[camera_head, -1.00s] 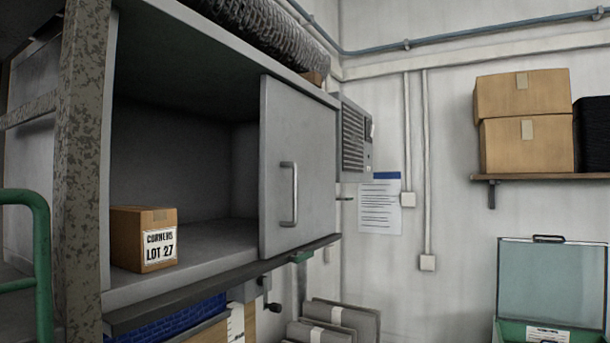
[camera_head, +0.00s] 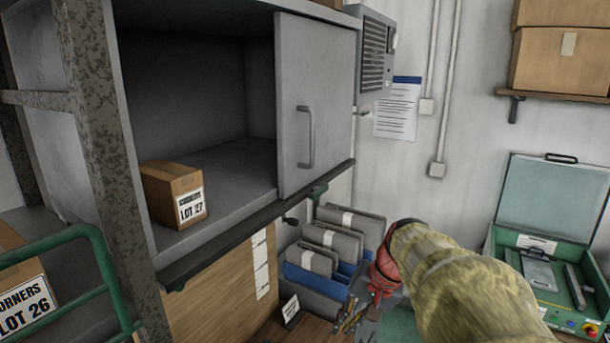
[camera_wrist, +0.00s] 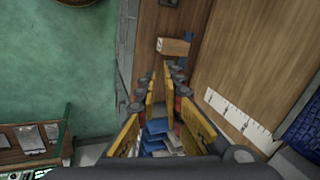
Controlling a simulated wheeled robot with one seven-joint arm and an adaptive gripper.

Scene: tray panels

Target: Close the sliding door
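The grey sliding door (camera_head: 316,104) stands at the right end of the grey cabinet (camera_head: 254,191) in the head view. It has an upright bar handle (camera_head: 307,137) near its middle. The left part of the cabinet is open, and a cardboard box marked LOT 27 (camera_head: 172,195) sits inside on its floor. My gripper (camera_head: 352,318) is low at the right, below the door and apart from the handle. In the wrist view my gripper (camera_wrist: 162,90) has its yellow-lined fingers apart, with nothing held between them. The door does not clearly show there.
Grey folders in a blue rack (camera_head: 315,280) stand below the cabinet near my gripper. A green open case (camera_head: 550,240) is at the right. A green rail (camera_head: 92,240) and mottled post (camera_head: 106,150) stand at the left. A vented unit (camera_head: 374,52) adjoins the door's right.

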